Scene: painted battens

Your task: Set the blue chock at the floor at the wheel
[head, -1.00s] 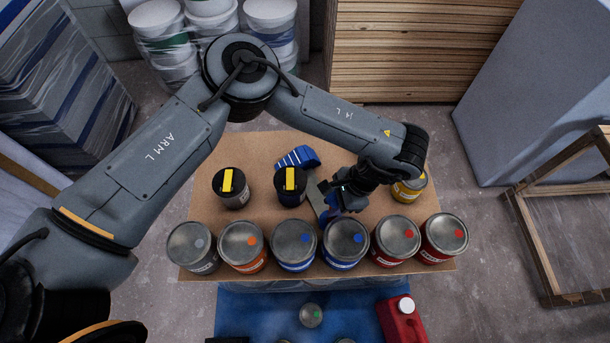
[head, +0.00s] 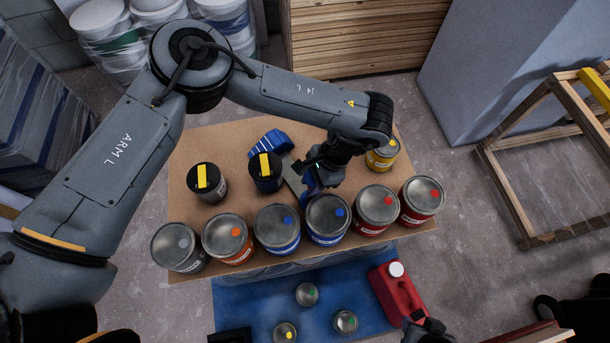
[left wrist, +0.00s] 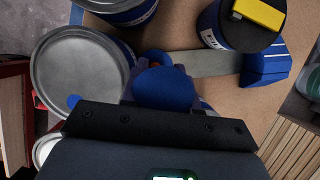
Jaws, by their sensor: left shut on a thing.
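The blue chock (head: 268,143) is a ridged blue block at the end of a flat grey bar, resting on the cardboard-topped stack. In the left wrist view the block (left wrist: 265,68) lies to the right, with the bar running left to a rounded blue grip (left wrist: 165,88). My left gripper (head: 314,188) is shut on that grip, behind the blue-dotted cans. The can rims hide part of its fingertips. A dark shape at the bottom, seemingly my right gripper (head: 424,327), is partly cut off and its jaws are unclear. I cannot make out a wheel.
Several paint cans (head: 328,218) line the near edge of the cardboard (head: 225,140). Two black-lidded cans (head: 265,172) stand close to the chock; a yellow can (head: 381,156) is right of my gripper. A red jug (head: 395,290) stands on blue sheeting. Bare floor (head: 455,270) lies right.

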